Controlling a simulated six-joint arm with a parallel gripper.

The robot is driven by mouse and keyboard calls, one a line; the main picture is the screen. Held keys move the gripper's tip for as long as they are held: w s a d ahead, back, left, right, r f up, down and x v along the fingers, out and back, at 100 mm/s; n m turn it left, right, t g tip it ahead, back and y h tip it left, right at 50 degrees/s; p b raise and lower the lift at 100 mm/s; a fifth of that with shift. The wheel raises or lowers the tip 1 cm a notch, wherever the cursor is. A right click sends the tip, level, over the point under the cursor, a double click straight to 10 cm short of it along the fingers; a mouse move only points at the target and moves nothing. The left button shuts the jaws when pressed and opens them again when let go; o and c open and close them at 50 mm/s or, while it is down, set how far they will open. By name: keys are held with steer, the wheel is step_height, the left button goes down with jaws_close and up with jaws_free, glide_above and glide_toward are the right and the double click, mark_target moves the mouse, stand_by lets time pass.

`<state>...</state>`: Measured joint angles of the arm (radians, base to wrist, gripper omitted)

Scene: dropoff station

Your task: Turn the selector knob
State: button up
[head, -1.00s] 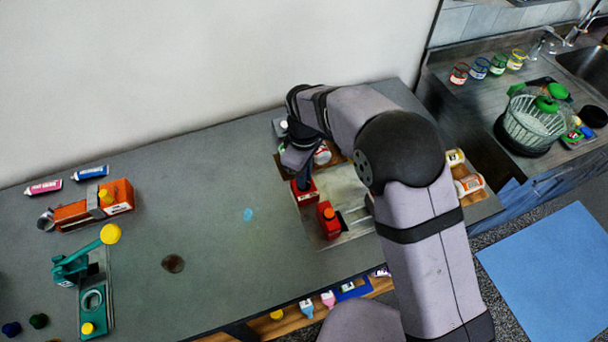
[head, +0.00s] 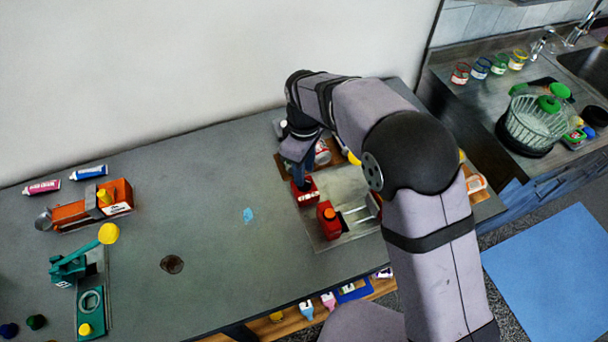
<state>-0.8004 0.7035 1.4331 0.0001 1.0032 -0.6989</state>
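I cannot pick out the selector knob for certain in the head view. A small pale part (head: 281,127) shows at the table's back edge, partly covered by my wrist, and I cannot tell what it is. My gripper (head: 303,182) points down at the left side of the tray area, just over or beside a red box with a white label (head: 305,197). The fingers are dark and small, so I cannot tell whether they are open or shut, or whether they touch the box.
An orange device (head: 118,193) and a green device with a yellow-ended lever (head: 68,268) stand on the left. The grey table (head: 200,225) is mostly clear between. My arm hides part of the right side.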

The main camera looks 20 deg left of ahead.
steer(key=shift+r+b, duration=0.5)
steer(key=shift+r, duration=1.8)
steer(key=d+m, duration=0.9)
steer(key=d, duration=1.4)
steer(key=s+d+f+m, duration=0.3)
steer(key=s+d+m, duration=0.5)
steer(key=s+d, duration=0.4)
steer(key=shift+s+d+f, duration=0.2)
steer(key=shift+d+f, duration=0.05)
steer(key=shift+f, duration=0.05)
